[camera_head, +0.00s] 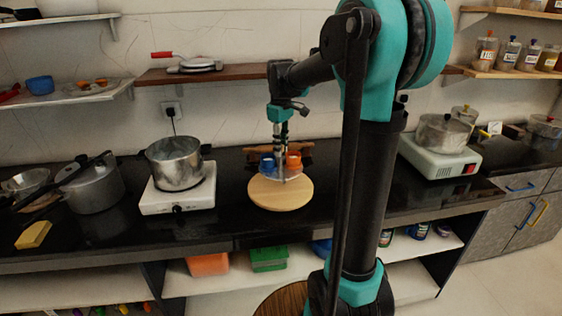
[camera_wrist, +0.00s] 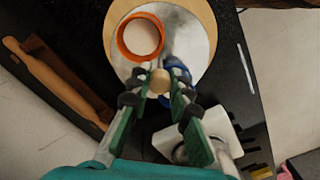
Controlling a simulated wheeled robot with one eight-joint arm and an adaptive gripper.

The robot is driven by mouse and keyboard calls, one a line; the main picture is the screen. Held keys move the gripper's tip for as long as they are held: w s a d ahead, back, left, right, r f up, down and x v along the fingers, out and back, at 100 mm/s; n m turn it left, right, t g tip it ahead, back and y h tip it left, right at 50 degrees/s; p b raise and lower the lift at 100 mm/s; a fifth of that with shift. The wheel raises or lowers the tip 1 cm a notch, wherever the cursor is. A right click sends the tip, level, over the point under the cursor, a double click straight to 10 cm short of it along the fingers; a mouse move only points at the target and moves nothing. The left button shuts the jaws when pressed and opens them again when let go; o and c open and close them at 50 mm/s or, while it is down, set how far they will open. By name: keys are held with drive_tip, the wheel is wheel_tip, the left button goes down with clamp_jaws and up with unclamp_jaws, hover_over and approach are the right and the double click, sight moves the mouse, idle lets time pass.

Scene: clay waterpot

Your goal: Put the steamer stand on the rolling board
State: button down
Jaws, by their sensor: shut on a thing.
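The steamer stand (camera_head: 284,177) shows as a thin grey metal disc with an upright centre. In the wrist view, its shiny disc (camera_wrist: 186,32) lies over the round wooden rolling board (camera_wrist: 108,30). The rolling board also shows on the black counter in the head view (camera_head: 281,196). My gripper (camera_head: 283,150) is above the disc, its fingers closed around the stand's upright, with a tan round knob (camera_wrist: 160,80) between the fingertips in the wrist view (camera_wrist: 159,92). An orange cup (camera_head: 294,161) and a blue cup (camera_head: 267,163) are at the disc. I cannot tell whether the disc touches the board.
A white hot plate (camera_head: 178,196) with a metal pot (camera_head: 175,162) stands left of the board. A pressure cooker (camera_head: 92,187) is farther left. A white appliance (camera_head: 440,155) stands to the right. A wooden rolling pin (camera_wrist: 57,80) lies behind the board. Counter right of the board is clear.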

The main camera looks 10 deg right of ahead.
sight(280, 167)
drive_tip(key=shift+f, duration=2.75)
drive_tip(key=c, duration=1.4)
unclamp_jaws()
drive_tip(key=shift+f, duration=0.1)
wheel_tip(280, 167, up, 12)
drive_tip(key=shift+r, duration=0.15)
drive_tip(key=s+d+f+m, duration=0.1)
drive_tip(key=s+f, duration=0.2)
drive_tip(key=f, duration=0.1)
drive_tip(key=s+f+m+t, duration=0.1)
drive_tip(key=s+f+m, duration=0.1)
drive_tip(key=s+f, duration=0.2)
drive_tip(key=s+d+f+m+t, duration=0.1)
drive_tip(key=s+f, duration=0.3)
drive_tip(key=f, duration=0.1)
drive_tip(key=shift+s+d+f+m, duration=0.25)
drive_tip(key=shift+d+f+m, duration=0.05)
drive_tip(key=shift+d+m, duration=0.1)
drive_tip(key=s+f+m, duration=0.1)
drive_tip(key=s+f, duration=0.2)
drive_tip(key=s, duration=0.1)
drive_tip(key=s+f+m+t, duration=0.1)
drive_tip(key=s+f, duration=0.2)
drive_tip(key=f, duration=0.1)
drive_tip(key=s+d+f+m+t, duration=0.1)
drive_tip(key=s+f+m, duration=0.1)
drive_tip(key=s+f, duration=0.1)
drive_tip(key=shift+s+d+f, duration=0.1)
drive_tip(key=shift+s+f, duration=0.05)
drive_tip(key=shift+s, duration=0.7)
